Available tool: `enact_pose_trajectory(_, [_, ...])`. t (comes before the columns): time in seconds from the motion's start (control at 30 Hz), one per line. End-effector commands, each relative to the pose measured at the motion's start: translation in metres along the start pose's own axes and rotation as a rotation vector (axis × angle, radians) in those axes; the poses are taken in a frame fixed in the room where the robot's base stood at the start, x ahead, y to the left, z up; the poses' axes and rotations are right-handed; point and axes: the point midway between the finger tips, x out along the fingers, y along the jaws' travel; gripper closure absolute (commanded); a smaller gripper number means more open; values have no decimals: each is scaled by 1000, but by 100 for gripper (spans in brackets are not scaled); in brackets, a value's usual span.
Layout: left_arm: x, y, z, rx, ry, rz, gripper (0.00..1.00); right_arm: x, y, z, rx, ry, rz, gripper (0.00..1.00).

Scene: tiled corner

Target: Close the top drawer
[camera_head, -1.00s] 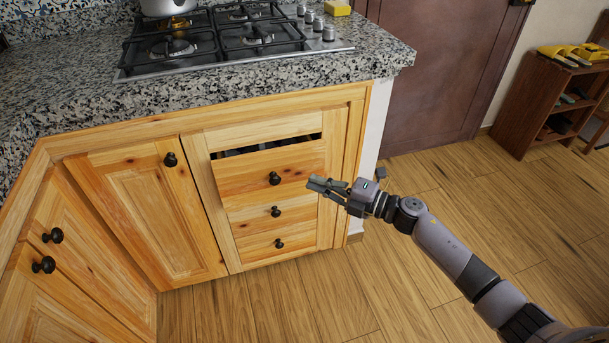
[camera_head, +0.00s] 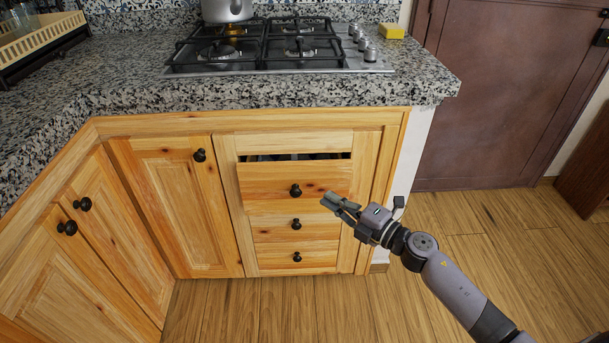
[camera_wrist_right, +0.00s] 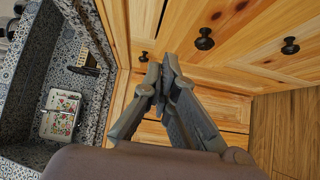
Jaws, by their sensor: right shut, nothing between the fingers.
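The top drawer (camera_head: 268,181) is a pale wooden front with a black round knob (camera_head: 295,190), in the head view's middle. It stands out a little, with a dark gap (camera_head: 300,156) above it through which some contents show faintly. Two drawers below it, the middle drawer (camera_head: 270,226) and the bottom drawer (camera_head: 272,259), look shut. My right gripper (camera_head: 328,203) is shut and empty, just right of and slightly below the top knob in the picture. Whether it touches the drawer front is unclear. The wrist view shows its closed fingers (camera_wrist_right: 163,75) before wooden fronts. My left gripper is out of view.
A granite counter (camera_head: 130,110) with a gas hob (camera_head: 285,66) and a metal pot (camera_head: 227,12) lies above the drawers. A cabinet door (camera_head: 185,210) adjoins them on the left. The wooden floor (camera_head: 480,255) on the right is clear.

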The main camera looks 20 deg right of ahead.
Motion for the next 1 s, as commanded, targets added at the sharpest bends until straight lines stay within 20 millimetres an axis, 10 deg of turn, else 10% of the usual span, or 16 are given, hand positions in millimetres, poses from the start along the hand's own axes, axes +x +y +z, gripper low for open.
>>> enact_pose_trajectory(0.4, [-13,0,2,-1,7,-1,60,86,-1,7,0,-1,3,100])
enact_pose_trajectory(1.0, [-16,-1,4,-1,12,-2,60,106,0,28,1,2,0,100])
